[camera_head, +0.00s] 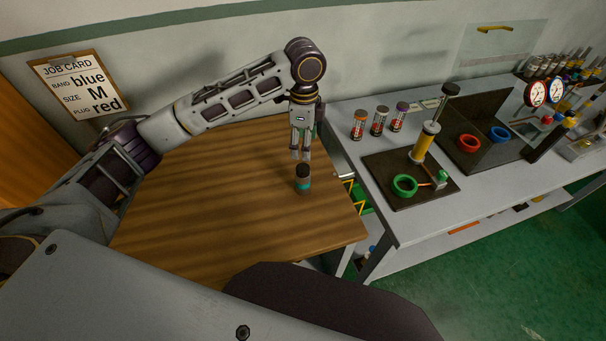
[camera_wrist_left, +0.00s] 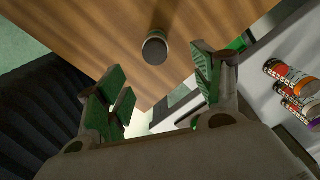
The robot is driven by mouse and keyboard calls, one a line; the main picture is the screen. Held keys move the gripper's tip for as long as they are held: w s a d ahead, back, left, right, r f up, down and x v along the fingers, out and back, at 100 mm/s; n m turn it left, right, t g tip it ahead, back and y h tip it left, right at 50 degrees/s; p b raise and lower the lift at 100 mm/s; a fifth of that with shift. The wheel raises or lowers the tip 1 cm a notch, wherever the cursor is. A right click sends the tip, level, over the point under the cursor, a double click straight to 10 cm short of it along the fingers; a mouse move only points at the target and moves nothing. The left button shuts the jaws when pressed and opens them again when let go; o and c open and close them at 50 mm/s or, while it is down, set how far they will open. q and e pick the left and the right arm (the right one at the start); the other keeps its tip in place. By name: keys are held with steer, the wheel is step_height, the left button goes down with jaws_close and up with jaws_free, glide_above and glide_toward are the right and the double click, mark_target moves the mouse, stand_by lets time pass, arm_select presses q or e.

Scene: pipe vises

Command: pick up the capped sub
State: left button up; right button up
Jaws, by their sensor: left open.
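The capped sub (camera_head: 303,178) is a short upright cylinder with a dark cap and a teal band. It stands on the wooden table near the table's right edge. In the left wrist view the sub (camera_wrist_left: 155,48) shows its dark round top, beyond the fingertips and between their lines. My left gripper (camera_head: 300,152) points down just above the sub, apart from it. In the left wrist view its green-padded fingers (camera_wrist_left: 160,80) are spread wide with nothing between them. My right gripper is not in view.
The wooden table (camera_head: 200,220) is otherwise clear. A grey bench to the right holds several small cans (camera_head: 379,120), a dark tray with a green ring (camera_head: 404,186) and a yellow cylinder (camera_head: 424,142). A job card (camera_head: 78,85) on the wall reads blue, M, red.

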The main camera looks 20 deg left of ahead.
mark_target(304, 166)
arm_select(q)
steer(key=shift+s+r, duration=0.15)
steer(key=shift+f, duration=4.35)
steer(key=shift+s+f+p, duration=0.15)
steer(key=shift+f+p, duration=0.1)
steer(key=shift+f, duration=1.05)
steer(key=shift+s+f+p, duration=0.1)
steer(key=shift+f+p, duration=0.1)
steer(key=shift+f, duration=1.1)
steer(key=c, duration=1.4)
